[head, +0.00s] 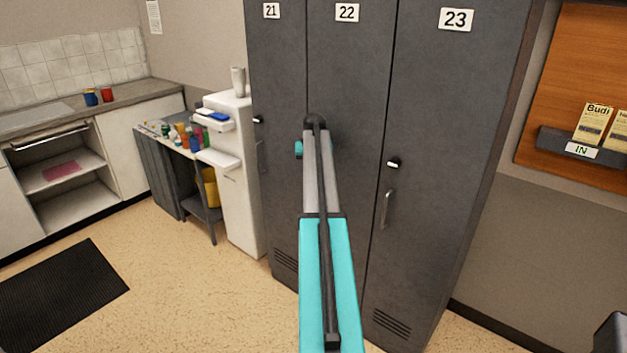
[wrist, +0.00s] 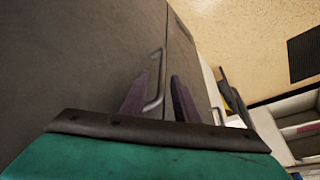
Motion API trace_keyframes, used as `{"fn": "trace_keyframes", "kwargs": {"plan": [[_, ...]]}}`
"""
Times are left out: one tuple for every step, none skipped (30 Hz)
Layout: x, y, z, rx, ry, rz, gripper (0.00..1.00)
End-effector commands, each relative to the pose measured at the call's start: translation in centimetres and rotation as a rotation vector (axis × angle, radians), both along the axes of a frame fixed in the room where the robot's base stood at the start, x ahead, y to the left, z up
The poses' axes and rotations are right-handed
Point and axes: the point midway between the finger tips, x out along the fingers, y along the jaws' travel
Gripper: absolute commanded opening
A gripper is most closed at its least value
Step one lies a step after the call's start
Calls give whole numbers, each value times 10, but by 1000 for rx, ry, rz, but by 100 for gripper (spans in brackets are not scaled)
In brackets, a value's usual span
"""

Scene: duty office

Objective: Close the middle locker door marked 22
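The middle locker door marked 22 (head: 349,60) looks flush with its neighbours in the head view, with no visible gap. My arm covers its middle and its handle there. In the wrist view a metal bar handle (wrist: 157,84) stands on the grey door (wrist: 95,70). My gripper (wrist: 159,77) is open, with one finger on each side of the handle. I cannot tell whether the fingers touch it. The gripper is mostly hidden behind my arm in the head view.
Door 21 (head: 277,80) is on the left and door 23 (head: 440,110) on the right, both looking shut. A white water dispenser (head: 240,185) and a cluttered small table (head: 165,135) stand left of the lockers. A black mat (head: 62,293) lies on open floor.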

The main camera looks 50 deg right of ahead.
Motion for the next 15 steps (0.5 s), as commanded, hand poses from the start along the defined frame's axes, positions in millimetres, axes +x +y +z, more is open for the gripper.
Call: {"fn": "trace_keyframes", "kwargs": {"plan": [[-2,3,7,-1,0,1,28],[-3,5,11,-1,-2,1,28],[-4,7,16,-2,-2,1,28],[-5,8,20,-1,-2,1,28],[-6,9,24,0,-1,1,28],[-7,11,30,-1,-2,1,28],[-8,12,34,-1,-2,1,28],[-9,13,37,-1,-2,1,28],[-10,14,41,-1,-2,1,28],[-11,15,44,0,-1,1,28],[-12,16,47,0,-1,1,28],[-13,17,51,0,-1,1,28],[-13,18,53,-1,-2,1,28],[-14,18,55,-1,-2,1,28],[-15,19,57,0,-1,1,28]]}}
